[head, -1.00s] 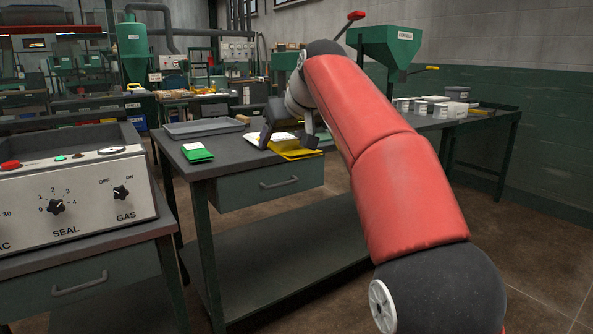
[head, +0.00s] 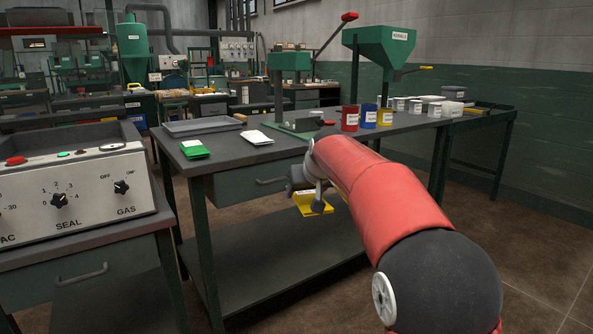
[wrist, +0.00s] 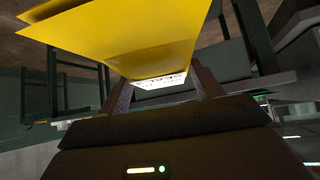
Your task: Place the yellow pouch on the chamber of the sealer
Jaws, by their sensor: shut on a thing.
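The yellow pouch (head: 313,203) hangs in the air in front of the middle table's drawer, below the tabletop level. My gripper (head: 312,192) is shut on it, partly hidden behind my forearm in the head view. In the wrist view the yellow pouch (wrist: 125,35) fans out away from my gripper (wrist: 165,88), and its end with a white label lies between the two fingers. The sealer (head: 80,185) stands at the left, with SEAL and GAS knobs on its front panel. Its dark chamber (head: 70,138) is on top behind the panel, only partly in view.
A green pouch (head: 195,149) and a white pouch (head: 257,137) lie on the middle table (head: 225,158), near a grey tray (head: 203,125). A green press (head: 290,90) and red, blue and yellow tins stand farther right. A gap separates the table from the sealer's stand.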

